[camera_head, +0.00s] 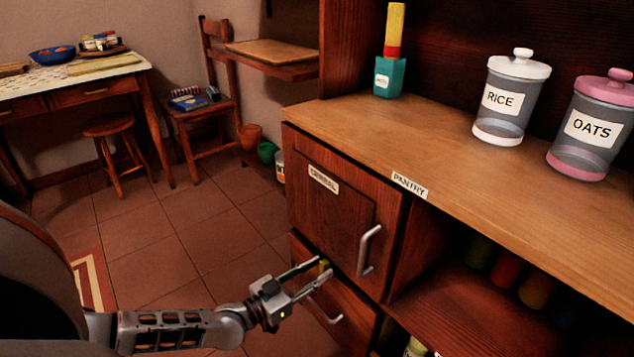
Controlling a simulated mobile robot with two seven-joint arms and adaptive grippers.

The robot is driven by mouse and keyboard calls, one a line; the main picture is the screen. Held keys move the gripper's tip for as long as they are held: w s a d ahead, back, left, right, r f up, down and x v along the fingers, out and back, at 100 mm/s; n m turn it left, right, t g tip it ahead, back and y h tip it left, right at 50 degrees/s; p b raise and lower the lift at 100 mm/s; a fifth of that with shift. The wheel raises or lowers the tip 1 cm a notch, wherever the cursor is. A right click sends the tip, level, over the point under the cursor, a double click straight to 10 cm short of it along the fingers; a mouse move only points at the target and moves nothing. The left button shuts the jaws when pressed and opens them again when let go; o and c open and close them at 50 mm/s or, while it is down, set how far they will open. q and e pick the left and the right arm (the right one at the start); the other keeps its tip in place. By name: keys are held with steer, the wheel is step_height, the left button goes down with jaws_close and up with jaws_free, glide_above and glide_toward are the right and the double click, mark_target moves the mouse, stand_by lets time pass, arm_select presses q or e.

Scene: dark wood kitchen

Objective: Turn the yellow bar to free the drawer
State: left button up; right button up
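The yellow bar (324,266) is a small piece at the seam between the upper cabinet door and the drawer below; only a little of it shows. My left gripper (325,269) reaches in from the lower left with its two fingers parted. The bar shows between the fingertips; I cannot tell whether they touch it. The drawer (350,318) sits under the door labelled CEREAL and looks closed, with a curved metal handle (324,310) just below the fingers. My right gripper is not in view.
The upper door (335,205) has a metal handle (369,250) to the right of the gripper. An open shelf (465,312) lies further right. The counter (430,140) above holds RICE (511,98) and OATS (592,125) jars.

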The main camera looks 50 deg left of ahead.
arm_select(q)
jaws_close()
